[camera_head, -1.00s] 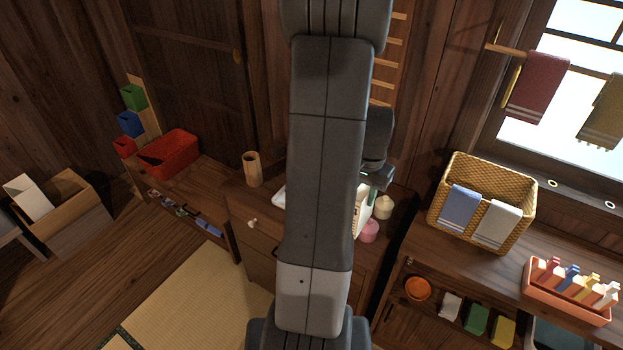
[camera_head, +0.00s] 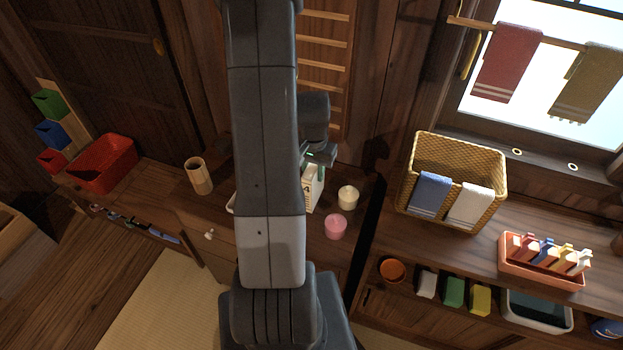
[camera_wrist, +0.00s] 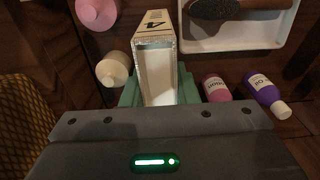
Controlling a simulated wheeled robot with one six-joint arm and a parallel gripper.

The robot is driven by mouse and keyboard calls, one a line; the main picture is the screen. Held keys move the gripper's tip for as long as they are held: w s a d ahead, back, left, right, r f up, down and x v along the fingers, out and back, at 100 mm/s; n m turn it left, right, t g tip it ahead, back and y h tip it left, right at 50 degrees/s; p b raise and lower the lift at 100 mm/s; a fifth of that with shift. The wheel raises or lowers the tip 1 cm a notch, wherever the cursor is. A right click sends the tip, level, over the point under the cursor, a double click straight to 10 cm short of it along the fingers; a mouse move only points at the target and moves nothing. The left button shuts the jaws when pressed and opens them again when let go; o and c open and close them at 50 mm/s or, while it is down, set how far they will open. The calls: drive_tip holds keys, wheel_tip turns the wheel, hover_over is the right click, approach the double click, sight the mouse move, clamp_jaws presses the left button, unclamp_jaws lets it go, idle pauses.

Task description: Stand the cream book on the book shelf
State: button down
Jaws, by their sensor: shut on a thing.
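My gripper (camera_head: 318,158) is shut on the cream book (camera_head: 314,188) over the top of the wooden cabinet. In the wrist view the book (camera_wrist: 154,58) is a pale block with a dark "4" on its end, between the green fingers (camera_wrist: 158,92). In the head view it hangs upright below the fingers, partly hidden by my arm. I cannot tell whether its lower end touches the cabinet top. I cannot make out the book shelf for certain in these frames.
A pink jar (camera_head: 335,227) and a cream jar (camera_head: 348,197) stand close beside the book. A white tray with a brush (camera_wrist: 240,30) and two bottles (camera_wrist: 264,94) lie near it. A wooden cup (camera_head: 198,175), red bin (camera_head: 103,163) and wicker basket (camera_head: 455,175) stand farther off.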

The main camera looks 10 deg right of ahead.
drive_tip(key=shift+f, duration=1.95)
drive_tip(key=c, duration=1.6)
unclamp_jaws()
drive_tip(key=shift+f, duration=0.15)
drive_tip(key=o, duration=0.5)
